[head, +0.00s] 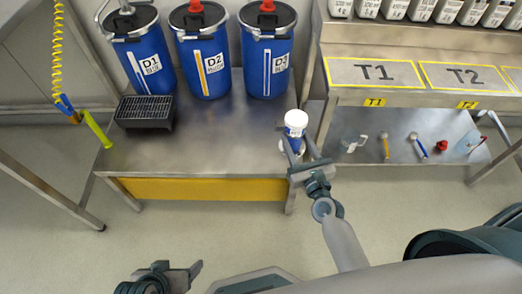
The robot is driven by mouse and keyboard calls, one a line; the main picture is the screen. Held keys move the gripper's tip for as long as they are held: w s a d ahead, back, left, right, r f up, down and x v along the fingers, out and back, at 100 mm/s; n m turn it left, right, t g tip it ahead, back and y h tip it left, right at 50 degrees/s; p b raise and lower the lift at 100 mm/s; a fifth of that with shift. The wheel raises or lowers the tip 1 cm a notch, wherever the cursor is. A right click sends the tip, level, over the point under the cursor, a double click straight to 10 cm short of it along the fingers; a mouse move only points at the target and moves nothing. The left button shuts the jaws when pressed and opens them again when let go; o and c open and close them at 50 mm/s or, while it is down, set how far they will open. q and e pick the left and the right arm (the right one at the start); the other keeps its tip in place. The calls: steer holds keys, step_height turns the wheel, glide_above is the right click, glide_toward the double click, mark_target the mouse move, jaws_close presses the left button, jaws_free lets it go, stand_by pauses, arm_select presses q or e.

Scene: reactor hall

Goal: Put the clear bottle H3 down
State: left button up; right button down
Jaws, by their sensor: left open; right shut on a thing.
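A small bottle with a white cap (296,119) is between the fingers of my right gripper (300,150), at the right end of the steel bench (222,150). Its body is mostly hidden by the fingers and a bit of blue shows; I cannot read a label. It looks about upright. I cannot tell whether its base touches the bench. My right gripper is shut on it. My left gripper (185,277) is open and empty at the bottom of the head view, over the floor in front of the bench.
Blue drums D1 (138,50), D2 (203,55) and a third (268,60) stand along the bench's back. A black grated box (145,112) sits at its left. The bench middle is clear. At right is a rack with areas T1 (345,72) and T2 (440,76), small tools below.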

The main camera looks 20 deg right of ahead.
steer(key=shift+s+r, duration=0.15)
steer(key=shift+r, duration=0.15)
arm_select(q)
steer(key=shift+s+a+f+y, duration=0.2)
steer(key=shift+s+a+y, duration=0.1)
steer(key=shift+s+a, duration=0.85)
steer(key=shift+d, duration=0.15)
arm_select(e)
steer(key=shift+a+f, duration=0.1)
arm_select(q)
steer(key=d+b, duration=0.1)
steer(key=w+d+t+h+b, duration=0.1)
steer(key=w+d+t+b, duration=0.1)
steer(key=shift+w+d+r, duration=0.15)
steer(key=shift+d+r, duration=0.15)
arm_select(e)
steer(key=w+a+f, duration=0.4)
steer(key=w+f, duration=0.3)
steer(key=w, duration=0.3)
steer(key=shift+w+a, duration=0.35)
steer(key=shift+a, duration=0.05)
